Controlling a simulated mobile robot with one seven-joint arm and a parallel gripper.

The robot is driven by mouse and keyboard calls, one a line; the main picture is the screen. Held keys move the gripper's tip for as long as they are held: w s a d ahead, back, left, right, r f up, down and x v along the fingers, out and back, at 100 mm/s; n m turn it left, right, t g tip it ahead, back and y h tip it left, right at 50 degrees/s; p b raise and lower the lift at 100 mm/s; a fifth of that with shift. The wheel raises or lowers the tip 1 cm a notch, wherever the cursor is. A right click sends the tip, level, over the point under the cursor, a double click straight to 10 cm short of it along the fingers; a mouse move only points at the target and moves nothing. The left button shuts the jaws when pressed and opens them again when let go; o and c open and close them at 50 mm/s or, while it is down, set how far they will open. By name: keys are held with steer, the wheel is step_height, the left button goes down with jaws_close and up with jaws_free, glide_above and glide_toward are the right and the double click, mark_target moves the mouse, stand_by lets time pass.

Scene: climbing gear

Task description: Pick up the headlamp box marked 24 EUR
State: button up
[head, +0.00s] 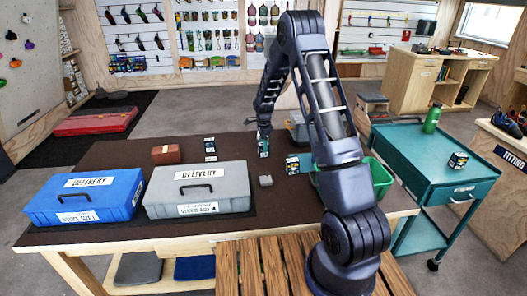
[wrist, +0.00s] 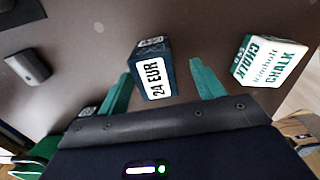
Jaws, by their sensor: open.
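The headlamp box (wrist: 154,75) is small and dark blue, with a white label reading 24 EUR. In the wrist view it stands between the two teal fingers of my gripper (wrist: 160,72), which is open. A gap shows on each side of the box, so the fingers look apart from it. In the head view my gripper (head: 263,146) is low over the dark table, and the box is hard to tell from the fingers there.
A white and green chalk box (wrist: 268,60) stands right of the fingers in the wrist view. A small grey block (head: 265,181), a brown box (head: 166,154), blue (head: 85,199) and grey (head: 197,194) delivery cases and a green crate (head: 381,178) are on the table.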

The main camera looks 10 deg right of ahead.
steer(key=f, duration=0.4)
steer(key=shift+s+f, duration=0.15)
steer(key=shift+s, duration=0.1)
steer(key=c, duration=1.1)
